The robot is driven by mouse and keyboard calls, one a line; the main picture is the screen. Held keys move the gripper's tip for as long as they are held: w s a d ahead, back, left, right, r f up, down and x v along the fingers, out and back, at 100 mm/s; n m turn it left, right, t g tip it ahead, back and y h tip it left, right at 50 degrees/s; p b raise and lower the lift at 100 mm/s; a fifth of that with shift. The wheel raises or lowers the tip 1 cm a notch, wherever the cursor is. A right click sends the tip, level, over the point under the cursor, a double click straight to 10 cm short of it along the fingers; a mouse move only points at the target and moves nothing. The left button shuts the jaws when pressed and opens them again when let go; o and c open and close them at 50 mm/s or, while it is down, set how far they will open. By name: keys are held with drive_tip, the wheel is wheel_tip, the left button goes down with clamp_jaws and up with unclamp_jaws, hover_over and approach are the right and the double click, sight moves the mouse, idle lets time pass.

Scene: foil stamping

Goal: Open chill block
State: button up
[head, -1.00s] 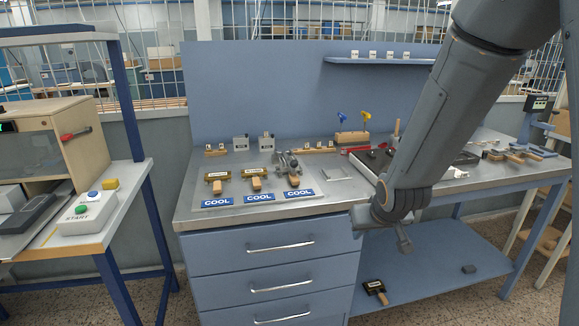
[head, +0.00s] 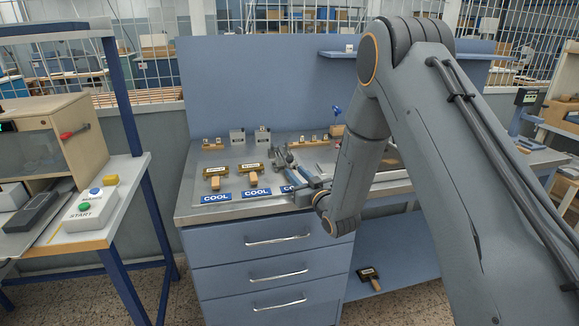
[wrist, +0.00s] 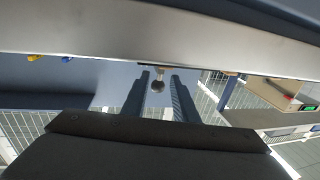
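The chill block (head: 281,157) is a grey metal fixture with a lever-like part, at the right end of the row of COOL plates on the bench. My arm and gripper (head: 291,174) partly cover it in the head view. In the wrist view my gripper (wrist: 160,76) has its two fingers apart, with a dark round knob (wrist: 157,86) on a thin stem showing between them. The knob appears not to be gripped. I cannot tell whether either finger touches it or whether the block is open.
Two wooden-handled stamps (head: 217,176) lie left of the block behind COOL labels (head: 216,198). Drawers (head: 268,243) are below the bench front. A START button box (head: 86,208) is on the left table. A stamp (head: 370,278) lies on the lower shelf.

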sight(290, 167)
drive_tip(key=p+x, duration=0.1)
drive_tip(key=x, duration=0.4)
drive_tip(key=shift+w+a, duration=0.15)
drive_tip(key=shift+w, duration=0.15)
drive_tip(key=shift+c, duration=0.4)
clamp_jaws()
